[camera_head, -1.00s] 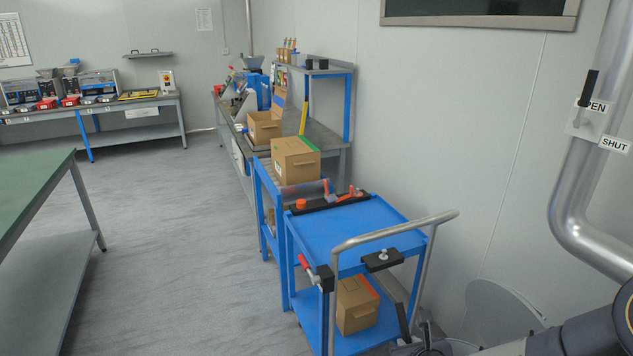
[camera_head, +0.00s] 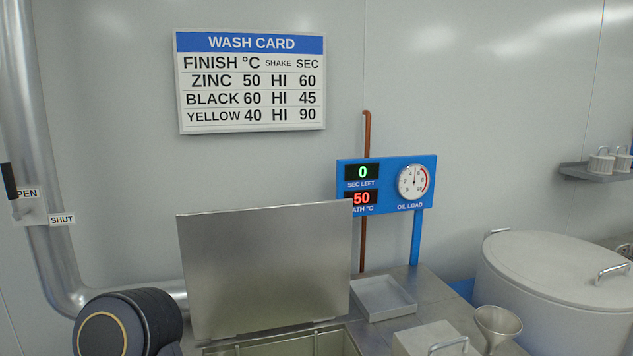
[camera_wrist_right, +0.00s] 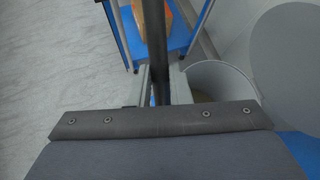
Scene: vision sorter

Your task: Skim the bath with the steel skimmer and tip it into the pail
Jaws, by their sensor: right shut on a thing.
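The bath (camera_head: 335,342) is at the bottom of the head view. Its steel lid (camera_head: 265,270) stands open, and only a strip of the opening shows, so the liquid surface cannot be judged. In the right wrist view, my right gripper (camera_wrist_right: 160,88) is shut on a dark upright bar, which looks like the handle of the skimmer (camera_wrist_right: 157,40). The skimmer's steel head is not in view. A round open container, probably the pail (camera_wrist_right: 212,75), stands just right of the gripper, with something brownish inside. My left gripper is in neither view.
A large lidded drum (camera_head: 550,280) stands right of the bath. A shallow tray (camera_head: 384,298), a metal cup (camera_head: 497,322) and a handled box (camera_head: 435,340) sit on the bench. The panel (camera_head: 386,184) reads 0 seconds and 50 °C. A blue trolley (camera_wrist_right: 122,40) is ahead of my right gripper.

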